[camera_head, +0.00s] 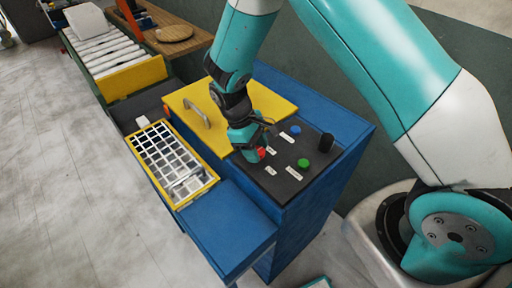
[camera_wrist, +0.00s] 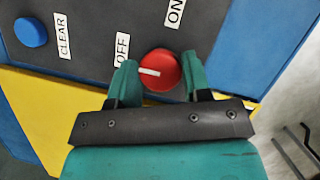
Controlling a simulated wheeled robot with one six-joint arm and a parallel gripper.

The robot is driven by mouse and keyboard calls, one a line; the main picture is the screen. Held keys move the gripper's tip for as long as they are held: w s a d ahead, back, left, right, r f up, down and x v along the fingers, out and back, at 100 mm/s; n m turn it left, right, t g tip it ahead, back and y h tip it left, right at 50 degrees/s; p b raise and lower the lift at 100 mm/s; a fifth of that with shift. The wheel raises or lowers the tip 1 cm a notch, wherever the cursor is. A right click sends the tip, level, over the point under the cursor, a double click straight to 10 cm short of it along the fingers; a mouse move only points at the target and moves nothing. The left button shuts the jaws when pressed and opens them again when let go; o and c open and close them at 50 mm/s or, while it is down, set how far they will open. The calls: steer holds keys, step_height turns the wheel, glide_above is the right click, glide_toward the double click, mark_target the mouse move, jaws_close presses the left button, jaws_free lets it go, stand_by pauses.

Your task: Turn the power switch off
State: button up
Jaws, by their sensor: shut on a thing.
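The power switch is a round red knob (camera_wrist: 160,66) with a white pointer line, set in a dark panel. In the wrist view the pointer lies toward the left, on the side of the OFF label (camera_wrist: 122,49). The ON label (camera_wrist: 175,12) is above and to the right. My gripper (camera_wrist: 159,78) has a teal finger on each side of the knob and is shut on it. In the head view my gripper (camera_head: 258,149) reaches down to the panel's left side, and the red knob (camera_head: 262,153) shows partly beside it.
The dark panel (camera_head: 286,188) also bears a blue button (camera_head: 295,130), a green button (camera_head: 303,163) and a black upright cylinder (camera_head: 326,142). A yellow lid (camera_head: 205,126) with a handle lies behind. A yellow-framed grid tray (camera_head: 157,130) is at the left.

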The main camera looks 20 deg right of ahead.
stand_by(0.3)
steer(key=o, duration=0.9)
steer(key=b+v, duration=0.3)
steer(key=v, duration=1.4)
steer(key=shift+a+r, duration=0.15)
steer(key=shift+r, duration=0.05)
steer(key=s+r+t+y, duration=0.1)
steer(key=s+r+y, duration=0.1)
steer(key=s, duration=0.6)
steer(key=s+r+t+y, duration=0.1)
steer(key=s+r+y, duration=0.1)
steer(key=s, duration=0.5)
steer(key=s+r+m+t+y+b, duration=0.1)
steer(key=s+r+y, duration=0.1)
steer(key=s, duration=0.6)
steer(key=shift+s+r+y, duration=0.15)
steer(key=shift+s+y, duration=0.2)
steer(key=shift+y, duration=0.15)
